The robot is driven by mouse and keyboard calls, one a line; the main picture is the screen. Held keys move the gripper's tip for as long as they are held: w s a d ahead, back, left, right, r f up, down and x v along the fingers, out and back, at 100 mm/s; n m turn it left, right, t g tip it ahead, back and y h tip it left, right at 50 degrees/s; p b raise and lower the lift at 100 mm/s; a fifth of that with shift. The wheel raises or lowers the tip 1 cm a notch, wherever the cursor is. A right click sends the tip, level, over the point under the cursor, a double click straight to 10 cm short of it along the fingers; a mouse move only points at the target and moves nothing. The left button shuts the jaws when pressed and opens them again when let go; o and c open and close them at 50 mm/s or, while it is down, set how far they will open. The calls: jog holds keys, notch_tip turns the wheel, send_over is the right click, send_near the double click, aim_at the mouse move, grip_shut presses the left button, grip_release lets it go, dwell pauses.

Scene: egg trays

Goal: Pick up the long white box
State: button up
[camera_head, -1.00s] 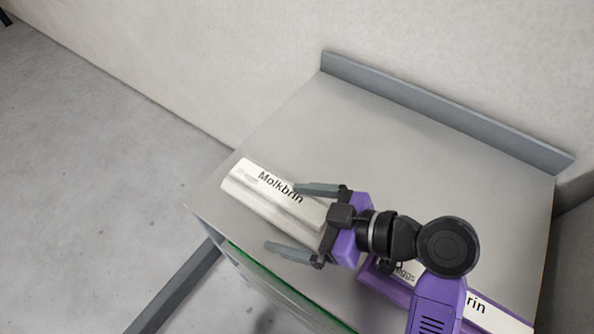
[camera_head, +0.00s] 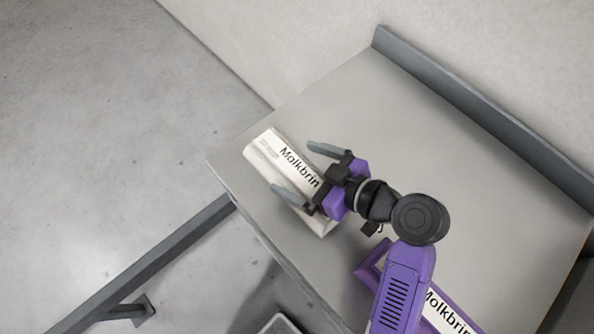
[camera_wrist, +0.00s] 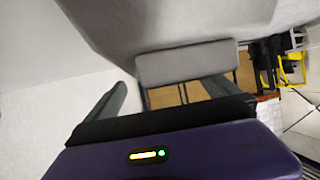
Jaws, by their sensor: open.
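The long white box (camera_head: 267,151), printed "Molkbrin", lies near the left edge of the grey table (camera_head: 480,190) in the head view. My gripper (camera_head: 294,168) is open above its right half, one finger toward each long side. The gripper body hides part of the box, and its lower right end shows below. I cannot tell the height gap. In the wrist view my open gripper (camera_wrist: 163,95) has a grey block between and beyond its fingers; I cannot tell whether that is the box.
A purple tray (camera_head: 367,256) with another white "Molkbrin" box (camera_head: 440,312) is at the lower right, partly behind my arm. A raised grey lip (camera_head: 480,110) runs along the table's back by the wall. The table's upper middle is clear.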

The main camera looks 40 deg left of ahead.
jog(key=shift+s+a+f, duration=0.1)
jog(key=shift+a+f, duration=0.15)
jog(key=shift+a, duration=0.15)
jog(key=shift+c, duration=0.2)
jog(key=c, duration=1.8)
jog(key=shift+r, duration=0.15)
jog(key=shift+c, duration=1.1)
jog(key=shift+r, duration=0.1)
